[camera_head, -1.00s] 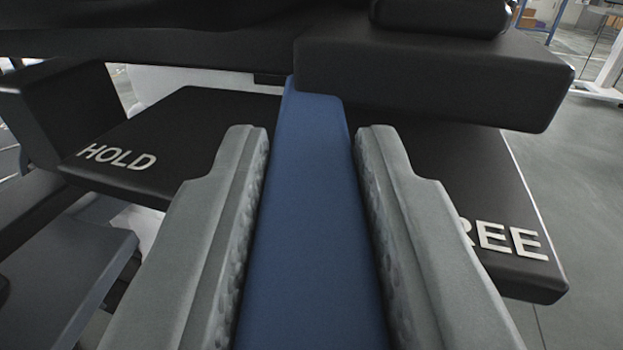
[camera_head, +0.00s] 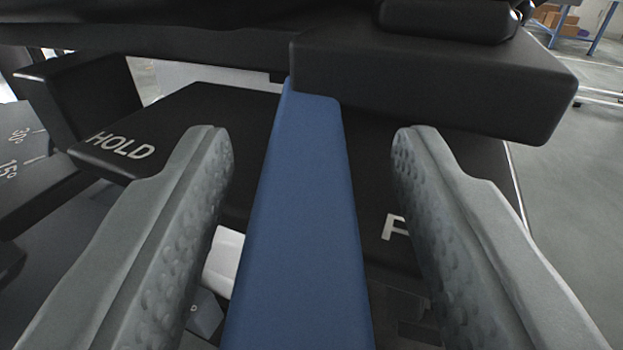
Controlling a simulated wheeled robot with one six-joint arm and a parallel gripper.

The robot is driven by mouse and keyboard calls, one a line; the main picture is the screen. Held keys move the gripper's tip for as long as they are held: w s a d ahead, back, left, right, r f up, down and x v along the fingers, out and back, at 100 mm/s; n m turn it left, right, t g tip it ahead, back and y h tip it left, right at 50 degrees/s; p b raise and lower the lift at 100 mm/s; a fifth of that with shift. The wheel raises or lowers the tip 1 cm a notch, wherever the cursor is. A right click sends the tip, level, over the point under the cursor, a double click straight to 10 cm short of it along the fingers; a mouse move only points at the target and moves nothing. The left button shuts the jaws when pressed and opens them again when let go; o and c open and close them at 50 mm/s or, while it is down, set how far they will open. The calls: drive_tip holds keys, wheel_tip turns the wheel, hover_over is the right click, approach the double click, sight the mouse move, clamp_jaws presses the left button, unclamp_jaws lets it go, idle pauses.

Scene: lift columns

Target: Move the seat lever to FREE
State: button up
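The blue seat lever (camera_head: 302,210) runs up the middle of the view, its far end by the black block at the upper right. My gripper (camera_head: 312,140) is open, one grey finger on each side of the lever, with a clear gap on both sides. The black plate behind the lever carries the white word HOLD (camera_head: 122,146) at the left. At the right only a white F (camera_head: 395,227) of the other word shows; my right finger hides the rest.
A black block (camera_head: 430,85) sits above the plate at the upper right. A dark angle scale (camera_head: 30,150) marked 30° and 15° is at the left edge. Grey floor (camera_head: 585,150) lies open at the right, with a blue-framed table and boxes at the far upper right.

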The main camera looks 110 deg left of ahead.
drive_tip(key=v, duration=1.7)
drive_tip(key=shift+d, duration=0.2)
drive_tip(key=shift+w, duration=0.15)
